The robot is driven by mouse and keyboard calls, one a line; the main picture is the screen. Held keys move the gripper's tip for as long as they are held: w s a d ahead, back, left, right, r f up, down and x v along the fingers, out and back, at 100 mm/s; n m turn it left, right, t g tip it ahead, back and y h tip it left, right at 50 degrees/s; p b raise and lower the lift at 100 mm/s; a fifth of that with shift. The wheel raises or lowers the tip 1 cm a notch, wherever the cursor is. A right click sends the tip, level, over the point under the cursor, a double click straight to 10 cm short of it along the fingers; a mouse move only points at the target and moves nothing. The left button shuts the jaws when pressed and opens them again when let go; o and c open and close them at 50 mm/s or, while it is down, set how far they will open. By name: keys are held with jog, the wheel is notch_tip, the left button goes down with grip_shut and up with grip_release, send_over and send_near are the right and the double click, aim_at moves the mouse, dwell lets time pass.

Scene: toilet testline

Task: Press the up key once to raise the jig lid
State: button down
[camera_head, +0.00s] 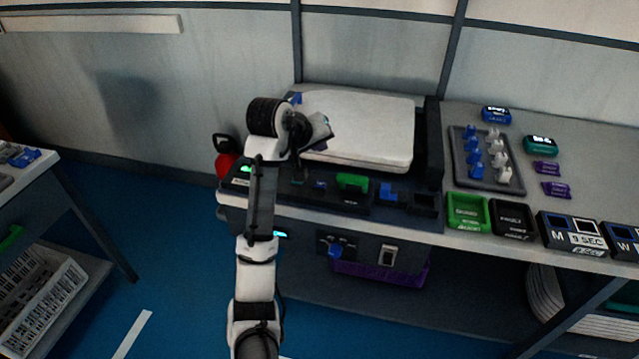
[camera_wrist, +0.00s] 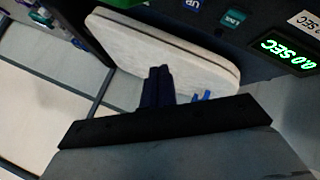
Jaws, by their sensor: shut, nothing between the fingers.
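The white jig lid (camera_head: 355,128) lies flat, down on the dark jig at the back of the bench. The wrist view shows its white slab (camera_wrist: 165,50) too. The up key (camera_wrist: 193,4) is a small blue key marked UP at the top edge of the wrist view, beside a teal key (camera_wrist: 233,18). In the head view the up key (camera_head: 320,184) is a small blue patch on the front panel. My gripper (camera_head: 320,130) is over the lid's left part, up from the key. Its dark fingers (camera_wrist: 158,88) are shut and empty. They do not touch the key.
A green timer display (camera_wrist: 287,55) reads 0.0 SEC. A green switch (camera_head: 352,183) and a blue knob (camera_head: 387,192) sit on the panel. A grey tray (camera_head: 487,160) of blue and white pieces and green and black bins (camera_head: 467,211) stand to the right.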

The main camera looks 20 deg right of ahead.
jog(key=shift+f, duration=0.15)
jog(key=b, duration=0.7)
send_over(319, 187)
notch_tip(319, 187, down, 6)
jog(key=shift+w+f, duration=0.1)
jog(key=shift+f+b, duration=0.4)
jog(key=shift+f, duration=0.7)
jog(key=shift+f, duration=0.2)
dwell(0.5)
jog(key=shift+f, duration=0.25)
